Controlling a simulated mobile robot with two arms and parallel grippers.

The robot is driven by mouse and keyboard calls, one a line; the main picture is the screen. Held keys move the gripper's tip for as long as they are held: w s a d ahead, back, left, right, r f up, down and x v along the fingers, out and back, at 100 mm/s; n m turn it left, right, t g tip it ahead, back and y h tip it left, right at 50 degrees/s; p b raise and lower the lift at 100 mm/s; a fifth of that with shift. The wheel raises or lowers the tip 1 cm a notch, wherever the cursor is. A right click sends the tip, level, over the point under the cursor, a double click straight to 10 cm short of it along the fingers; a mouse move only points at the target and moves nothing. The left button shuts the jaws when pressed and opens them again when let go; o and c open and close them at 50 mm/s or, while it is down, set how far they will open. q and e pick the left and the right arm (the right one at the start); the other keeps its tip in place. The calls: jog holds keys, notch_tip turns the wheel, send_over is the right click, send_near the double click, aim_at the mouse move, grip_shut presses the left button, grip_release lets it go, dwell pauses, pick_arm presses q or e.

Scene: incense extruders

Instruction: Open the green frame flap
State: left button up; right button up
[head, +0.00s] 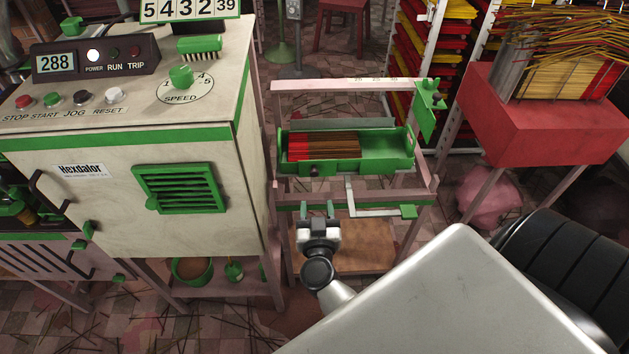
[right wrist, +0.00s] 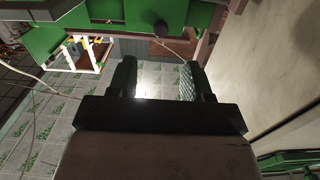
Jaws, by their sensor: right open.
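The green flap (head: 330,168) is the low front panel of a green tray on a pink frame, and a dark round knob (head: 314,171) sits on it. It looks upright and closed against the tray. In the right wrist view the green panel (right wrist: 117,30) crosses the top, with the knob (right wrist: 160,29) beyond the fingertips. My right gripper (head: 318,208) is open and empty, in front of and below the flap, apart from it. Its two dark fingers (right wrist: 158,72) show spread in the right wrist view. My left gripper is not in view.
The tray holds red-and-brown incense sticks (head: 330,146). A green bracket (head: 408,211) juts from the frame's lower rail. The Hexdalor machine (head: 120,230) stands close on the left. A red stand (head: 545,125) with sticks is at right. Loose sticks litter the tiled floor.

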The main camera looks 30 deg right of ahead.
aim_at(314, 175)
jog(key=x, duration=0.9)
jog(key=shift+w+d+b, duration=0.15)
jog(key=shift+w+b, duration=0.2)
jog(key=shift+b, duration=0.05)
jog(key=c, duration=0.9)
jog(key=shift+f, duration=0.1)
